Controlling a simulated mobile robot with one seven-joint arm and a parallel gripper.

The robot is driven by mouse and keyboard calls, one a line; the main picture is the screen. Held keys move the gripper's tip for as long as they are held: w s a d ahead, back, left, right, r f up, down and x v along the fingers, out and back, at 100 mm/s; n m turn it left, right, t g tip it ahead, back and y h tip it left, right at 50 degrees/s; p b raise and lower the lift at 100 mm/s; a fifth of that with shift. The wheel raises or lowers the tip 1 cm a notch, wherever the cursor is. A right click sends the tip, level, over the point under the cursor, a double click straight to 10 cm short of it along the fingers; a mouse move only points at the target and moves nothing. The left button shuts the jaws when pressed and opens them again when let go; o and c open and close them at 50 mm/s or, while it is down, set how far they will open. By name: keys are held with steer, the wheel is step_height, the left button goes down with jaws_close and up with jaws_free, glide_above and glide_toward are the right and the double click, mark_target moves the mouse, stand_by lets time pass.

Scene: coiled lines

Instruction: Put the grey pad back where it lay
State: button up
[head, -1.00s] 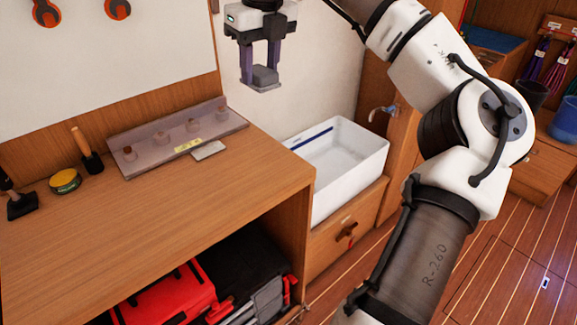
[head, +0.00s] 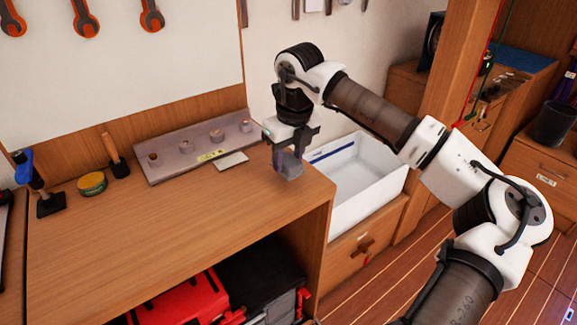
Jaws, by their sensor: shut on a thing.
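My gripper (head: 288,155) is shut on the grey pad (head: 289,167), a small blocky grey piece that hangs below the fingers. The fingers hide part of its sides. The pad is at the right end of the wooden bench top (head: 180,220), near the edge by the white sink. I cannot tell whether its underside touches the wood or is a little above it. A flat pale grey plate (head: 232,161) lies on the bench to the left of the gripper.
A grey metal panel (head: 180,163) with several knobs and a yellow label stands at the bench's back. Left of it are a yellow tin (head: 92,183), a wooden-handled brush (head: 114,156) and a blue-handled tool (head: 30,175). The bench front is clear.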

mark_target(289, 161)
steer(key=shift+f, duration=1.6)
steer(key=shift+f, duration=0.1)
steer(key=shift+f, duration=0.15)
steer(key=o, duration=0.9)
steer(key=shift+o, duration=0.2)
steer(key=r, duration=0.4)
steer(key=s+r, duration=0.1)
steer(key=r, duration=0.3)
steer(key=d+r+b, duration=0.1)
steer(key=r, duration=0.3)
steer(key=shift+s+r, duration=0.2)
